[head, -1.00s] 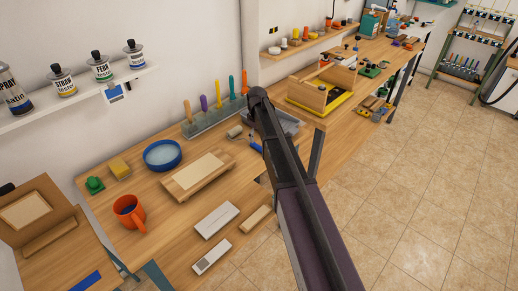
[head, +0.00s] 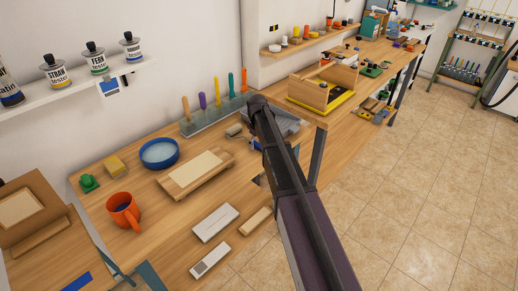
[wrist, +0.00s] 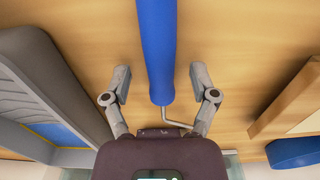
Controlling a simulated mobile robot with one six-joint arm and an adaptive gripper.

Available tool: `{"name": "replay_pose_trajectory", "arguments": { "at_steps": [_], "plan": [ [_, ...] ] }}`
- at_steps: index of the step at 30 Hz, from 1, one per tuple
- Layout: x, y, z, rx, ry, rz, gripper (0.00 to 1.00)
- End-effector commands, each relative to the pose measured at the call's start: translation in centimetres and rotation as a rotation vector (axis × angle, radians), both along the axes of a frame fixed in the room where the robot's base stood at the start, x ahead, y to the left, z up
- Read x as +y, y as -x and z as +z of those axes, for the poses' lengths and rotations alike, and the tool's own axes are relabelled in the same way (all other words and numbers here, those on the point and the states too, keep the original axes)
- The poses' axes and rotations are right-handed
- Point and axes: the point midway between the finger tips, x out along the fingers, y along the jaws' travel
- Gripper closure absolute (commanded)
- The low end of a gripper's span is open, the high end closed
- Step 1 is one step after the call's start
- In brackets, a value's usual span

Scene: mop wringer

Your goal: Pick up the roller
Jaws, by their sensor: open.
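The roller has a pale grey-beige cylinder (head: 234,130) lying on the wooden bench, right of the blue bowl. Its blue handle (wrist: 157,45) runs down the middle of the wrist view and ends at a bent metal rod (wrist: 176,124). My gripper (wrist: 158,80) is open, with one finger on each side of the handle's lower end. Gaps show on both sides, so neither finger appears to touch it. How far the fingertips are above the bench is hard to tell. In the head view my arm hides the gripper's fingers and part of the handle.
A grey tray (wrist: 48,80) lies close on the left in the wrist view. A pale-topped board (head: 195,172) and a blue bowl (head: 160,153) are nearby, with an orange mug (head: 122,212) farther off. A rack of upright tools (head: 212,112) stands by the wall.

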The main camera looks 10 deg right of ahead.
Motion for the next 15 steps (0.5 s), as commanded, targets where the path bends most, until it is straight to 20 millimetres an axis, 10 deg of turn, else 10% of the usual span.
{"name": "replay_pose_trajectory", "arguments": {
  "at_steps": [15],
  "plan": [
    [0.01,0.0,0.02,0.0,0.0,0.0,0.24]
  ]
}}
